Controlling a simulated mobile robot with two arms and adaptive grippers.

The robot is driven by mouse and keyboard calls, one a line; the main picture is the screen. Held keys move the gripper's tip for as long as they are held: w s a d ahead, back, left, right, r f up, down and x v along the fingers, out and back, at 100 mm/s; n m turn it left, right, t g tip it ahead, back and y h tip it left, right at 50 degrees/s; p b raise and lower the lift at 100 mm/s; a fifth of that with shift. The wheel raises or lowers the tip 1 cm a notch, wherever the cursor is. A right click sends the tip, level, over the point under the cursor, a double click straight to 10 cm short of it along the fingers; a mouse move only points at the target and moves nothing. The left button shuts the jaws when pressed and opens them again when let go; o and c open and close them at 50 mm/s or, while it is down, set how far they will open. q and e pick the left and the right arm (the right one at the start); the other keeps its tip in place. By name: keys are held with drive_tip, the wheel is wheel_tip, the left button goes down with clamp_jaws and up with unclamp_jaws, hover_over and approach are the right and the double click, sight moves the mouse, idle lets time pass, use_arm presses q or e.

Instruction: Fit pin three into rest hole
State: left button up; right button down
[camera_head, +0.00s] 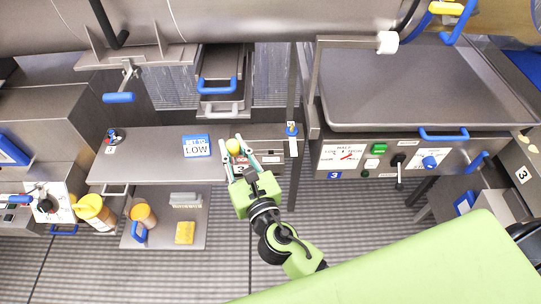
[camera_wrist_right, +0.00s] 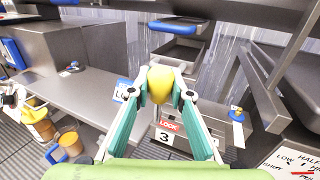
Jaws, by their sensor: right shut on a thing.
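My right gripper (camera_head: 237,152) is shut on a yellow knob (camera_head: 233,146), which I take to be the head of pin three. In the right wrist view the knob (camera_wrist_right: 159,84) sits between the two teal fingertips (camera_wrist_right: 160,78). Beyond and below the fingers is a grey block with a red "LOCK" label (camera_wrist_right: 169,126) and a "3" plate (camera_wrist_right: 164,139). I cannot make out the rest hole; the gripper may cover it. My left gripper is not in view.
A grey shelf (camera_head: 130,172) with a blue-and-white "LOW" sign (camera_head: 196,146) lies left of the gripper. A lower shelf holds an orange cup (camera_head: 143,214) and a yellow sponge (camera_head: 185,233).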

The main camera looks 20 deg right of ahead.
drive_tip(key=w+d+f, duration=0.4)
drive_tip(key=d, duration=0.3)
drive_tip(key=b, duration=0.3)
hover_over(271, 148)
drive_tip(key=s+a, duration=0.2)
drive_tip(key=f, duration=0.3)
drive_tip(key=shift+s+f, duration=0.2)
drive_tip(key=shift+f, duration=0.2)
drive_tip(key=shift+w+d+f, duration=0.1)
drive_tip(key=shift+d+f, duration=0.05)
drive_tip(key=shift+f, duration=0.1)
drive_tip(key=f+b, duration=0.2)
drive_tip(key=f, duration=0.1)
drive_tip(key=d+f+b, duration=0.1)
drive_tip(key=shift+w+d+f, duration=0.1)
drive_tip(key=shift+w+f, duration=0.2)
drive_tip(key=shift+f, duration=0.05)
drive_tip(key=shift+w+f, duration=0.1)
drive_tip(key=shift+r, duration=0.2)
